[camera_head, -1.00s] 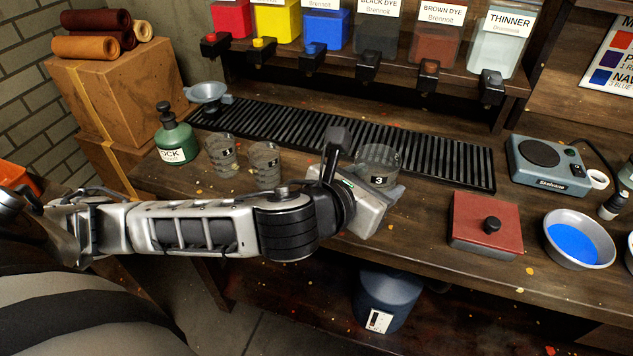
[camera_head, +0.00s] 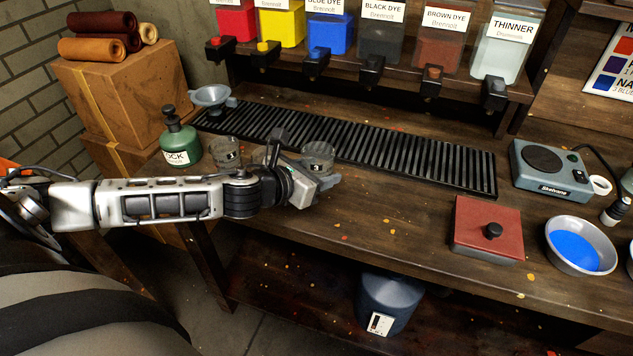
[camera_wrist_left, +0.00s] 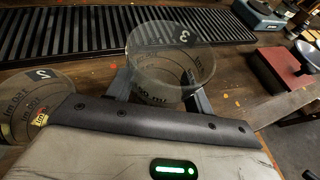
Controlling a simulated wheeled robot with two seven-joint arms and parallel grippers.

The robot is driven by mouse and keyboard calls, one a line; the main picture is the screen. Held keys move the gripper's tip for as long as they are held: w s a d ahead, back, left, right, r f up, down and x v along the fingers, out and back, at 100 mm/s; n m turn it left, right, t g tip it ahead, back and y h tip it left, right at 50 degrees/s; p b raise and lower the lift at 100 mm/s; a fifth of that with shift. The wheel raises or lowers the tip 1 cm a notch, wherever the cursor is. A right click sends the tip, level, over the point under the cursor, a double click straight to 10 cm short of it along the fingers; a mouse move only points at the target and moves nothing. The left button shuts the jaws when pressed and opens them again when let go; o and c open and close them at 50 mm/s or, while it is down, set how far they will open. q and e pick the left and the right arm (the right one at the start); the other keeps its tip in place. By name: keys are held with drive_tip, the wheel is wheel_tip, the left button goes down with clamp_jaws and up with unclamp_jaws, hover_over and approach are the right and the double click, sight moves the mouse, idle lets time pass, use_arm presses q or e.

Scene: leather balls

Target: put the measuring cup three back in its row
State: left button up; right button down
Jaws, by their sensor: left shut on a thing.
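Measuring cup three (camera_head: 318,154) is a clear cup marked 3, upright between the fingers of my left gripper (camera_head: 326,179). It also shows in the left wrist view (camera_wrist_left: 172,62), with a finger on each side of it. I cannot tell whether its base touches the bench. Measuring cup two (camera_wrist_left: 32,100) stands to its left, close by; in the head view my left wrist hides most of it. Measuring cup one (camera_head: 226,152) stands farther left, beside the green bottle. My right gripper is out of view.
A black slatted drain grate (camera_head: 400,157) runs behind the cups. A green bottle (camera_head: 180,143) and a grey funnel (camera_head: 212,97) stand at the left. A red lidded box (camera_head: 487,230), a blue-filled bowl (camera_head: 580,245) and a scale (camera_head: 548,170) are at right. The bench between is clear.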

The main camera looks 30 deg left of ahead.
use_arm(q)
drive_tip(key=shift+a+f, duration=0.2)
drive_tip(key=shift+f, duration=1.55)
drive_tip(key=shift+f, duration=0.2)
drive_tip(key=o, duration=1)
drive_tip(key=shift+r, duration=0.2)
drive_tip(key=v, duration=1.2)
